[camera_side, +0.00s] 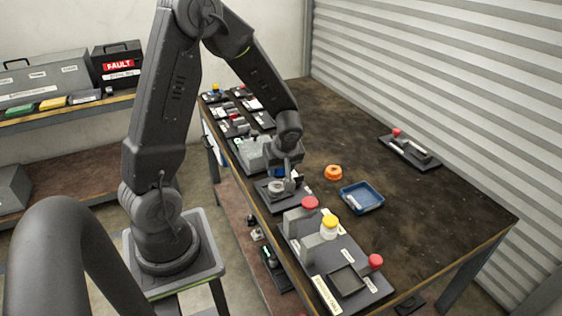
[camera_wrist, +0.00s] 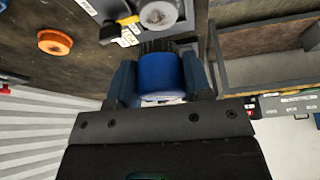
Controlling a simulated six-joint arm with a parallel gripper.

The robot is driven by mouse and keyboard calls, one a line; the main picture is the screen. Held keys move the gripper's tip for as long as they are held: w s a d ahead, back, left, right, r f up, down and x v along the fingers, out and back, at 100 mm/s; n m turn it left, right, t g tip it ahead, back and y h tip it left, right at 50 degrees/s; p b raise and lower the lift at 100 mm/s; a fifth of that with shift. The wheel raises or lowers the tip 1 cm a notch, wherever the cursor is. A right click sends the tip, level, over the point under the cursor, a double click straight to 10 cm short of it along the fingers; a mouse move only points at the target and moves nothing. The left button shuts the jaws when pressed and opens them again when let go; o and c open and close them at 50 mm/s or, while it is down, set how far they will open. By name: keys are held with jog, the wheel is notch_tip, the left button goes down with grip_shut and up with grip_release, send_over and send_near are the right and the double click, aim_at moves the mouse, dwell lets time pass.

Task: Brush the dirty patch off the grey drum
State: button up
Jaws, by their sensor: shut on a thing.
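My gripper (camera_side: 284,160) is over the left edge of the workbench, just above a grey drum (camera_side: 277,188) on a dark base plate. In the wrist view my gripper (camera_wrist: 160,78) is shut on a blue-handled brush (camera_wrist: 160,76), with dark bristles pointing toward the drum (camera_wrist: 181,8). A tan-brown dirty patch (camera_wrist: 158,14) shows on the drum, just beyond the bristles. I cannot tell whether the bristles touch it. In the side view the gripper hides most of the brush.
An orange ring-shaped part (camera_side: 333,172) and a blue tray (camera_side: 362,198) lie right of the drum. A fixture board (camera_side: 340,258) with red and yellow knobs stands in front. Several dark modules line the left edge behind. The bench's middle (camera_side: 400,215) is clear.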

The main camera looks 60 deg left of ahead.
aim_at(279, 190)
jog(key=shift+f, duration=2.75)
jog(key=shift+a+f, duration=0.5)
jog(key=shift+f, duration=0.05)
jog(key=shift+c, duration=0.2)
jog(key=shift+a+f, duration=0.1)
jog(key=shift+a, duration=2.2)
jog(key=shift+d, duration=2.8)
jog(key=shift+r, duration=4.1)
